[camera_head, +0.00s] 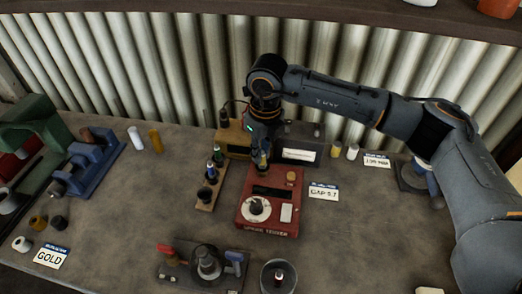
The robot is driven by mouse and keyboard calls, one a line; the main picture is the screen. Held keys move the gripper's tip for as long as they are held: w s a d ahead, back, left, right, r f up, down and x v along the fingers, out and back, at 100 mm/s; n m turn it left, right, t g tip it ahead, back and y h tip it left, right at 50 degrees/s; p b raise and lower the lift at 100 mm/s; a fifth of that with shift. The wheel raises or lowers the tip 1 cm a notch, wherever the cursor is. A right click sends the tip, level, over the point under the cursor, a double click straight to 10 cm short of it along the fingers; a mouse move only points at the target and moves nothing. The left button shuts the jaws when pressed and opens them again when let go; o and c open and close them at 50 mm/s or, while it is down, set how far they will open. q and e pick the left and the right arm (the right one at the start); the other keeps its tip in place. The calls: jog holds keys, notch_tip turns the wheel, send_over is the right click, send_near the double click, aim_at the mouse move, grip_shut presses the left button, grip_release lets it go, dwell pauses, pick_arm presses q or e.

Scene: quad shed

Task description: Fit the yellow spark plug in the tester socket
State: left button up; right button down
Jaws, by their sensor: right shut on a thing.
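The red spark tester (268,223) stands mid-bench, with a dial, a dark slot and a white panel on its top. My right gripper (263,153) reaches in from the right and points down over the tester's back left edge. It is shut on the yellow spark plug (263,163), of which only a small yellowish part shows below the fingers. I cannot tell whether the plug touches the tester. The spot right under it is hidden. A small round fitting (291,176) shows at the tester's back right. My left gripper is not in view.
A wooden rack (207,198) with several plugs stands close left of the tester. A yellow-brown box (232,138) and a grey box (300,148) stand behind it. A tool tray (175,272) and a round dish (278,276) lie in front.

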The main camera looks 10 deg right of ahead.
jog(key=shift+f, duration=0.35)
dwell(0.4)
jog(key=c, duration=0.8)
grip_release()
jog(key=shift+c, duration=0.2)
jog(key=shift+r, duration=0.1)
jog(key=shift+r+p, duration=1.15)
jog(key=shift+r, duration=2.3)
jog(key=shift+f, duration=0.1)
